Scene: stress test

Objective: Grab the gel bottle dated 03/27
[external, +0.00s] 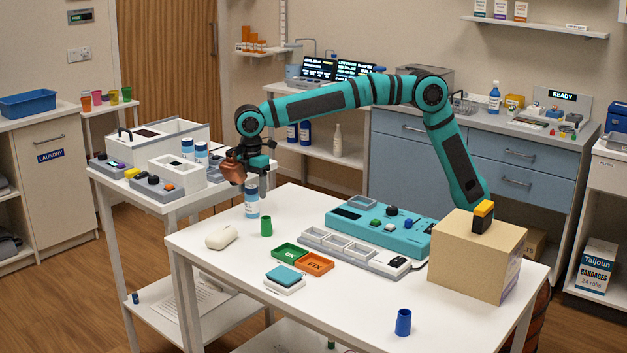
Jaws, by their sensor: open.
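A white and blue bottle (251,208) with a label partly reading "EL" stands upright at the left end of the white table (210,270). My gripper (253,187) is open and points down right over this bottle, with its fingertips at the bottle's top. I cannot tell whether the fingers touch it. Two similar bottles, one on the left (187,148) and one on the right (201,153), stand on the side table behind. No date is readable on any bottle.
A green cup (266,226) stands close beside the bottle, and a pale rounded object (221,236) lies in front. Green and orange trays (313,263), a teal device (380,229), a cardboard box (478,254) and a blue cup (403,322) occupy the rest.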

